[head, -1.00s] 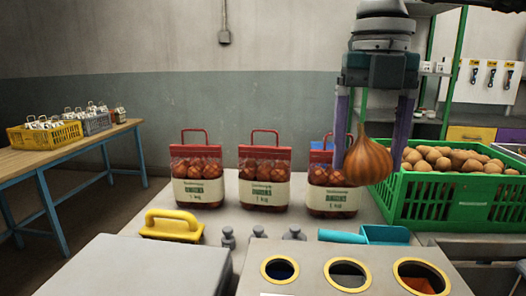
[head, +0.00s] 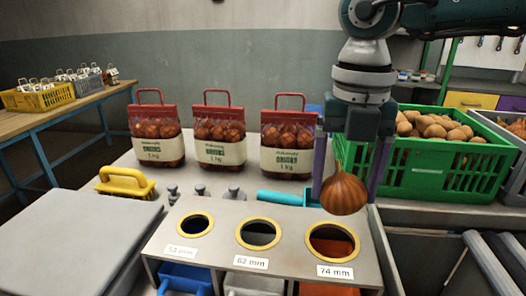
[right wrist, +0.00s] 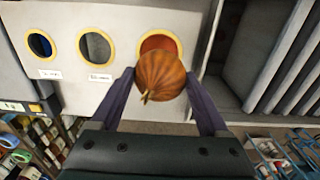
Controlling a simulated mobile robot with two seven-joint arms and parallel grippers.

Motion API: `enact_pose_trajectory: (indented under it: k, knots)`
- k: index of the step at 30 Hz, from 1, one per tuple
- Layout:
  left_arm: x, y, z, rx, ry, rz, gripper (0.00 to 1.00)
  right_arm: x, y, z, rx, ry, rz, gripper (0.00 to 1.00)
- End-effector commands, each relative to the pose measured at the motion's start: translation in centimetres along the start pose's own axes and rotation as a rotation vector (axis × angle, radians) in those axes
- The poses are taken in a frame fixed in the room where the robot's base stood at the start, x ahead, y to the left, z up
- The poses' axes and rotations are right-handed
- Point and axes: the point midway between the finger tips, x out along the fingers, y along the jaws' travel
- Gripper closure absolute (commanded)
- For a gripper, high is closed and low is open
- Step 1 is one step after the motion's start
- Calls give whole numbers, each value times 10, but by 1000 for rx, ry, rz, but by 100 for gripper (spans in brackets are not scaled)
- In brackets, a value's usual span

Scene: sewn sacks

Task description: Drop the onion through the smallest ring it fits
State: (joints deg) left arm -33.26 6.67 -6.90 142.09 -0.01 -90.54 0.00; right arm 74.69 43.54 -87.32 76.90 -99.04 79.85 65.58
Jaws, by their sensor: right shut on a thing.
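A brown onion (head: 344,192) hangs in my right gripper (head: 345,180), which is shut on it; the onion also shows between the fingers in the right wrist view (right wrist: 160,77). The sizing board (head: 215,257) has three yellow-rimmed rings in a row. They are the 53 mm ring (head: 195,211) at left, the 62 mm ring (head: 258,219) in the middle and the 74 mm ring (head: 332,231) at right. The onion is above the board, just behind and above the 74 mm ring in the head view. My left gripper is not in view.
Blue (head: 186,278), grey (head: 254,285) and orange (head: 329,289) bins sit under the rings. A green potato crate (head: 437,178) is at the right.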

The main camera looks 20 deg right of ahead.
Motion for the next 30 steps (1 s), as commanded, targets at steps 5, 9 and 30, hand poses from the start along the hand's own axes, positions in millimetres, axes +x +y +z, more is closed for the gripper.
enact_pose_trajectory:
  k: [5,9,30]
  knots:
    - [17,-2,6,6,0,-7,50,20,0,0,0,0,0,93]
    - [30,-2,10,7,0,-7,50,35,0,0,1,-1,1,93]
    - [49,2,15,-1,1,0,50,57,0,0,1,0,1,12]
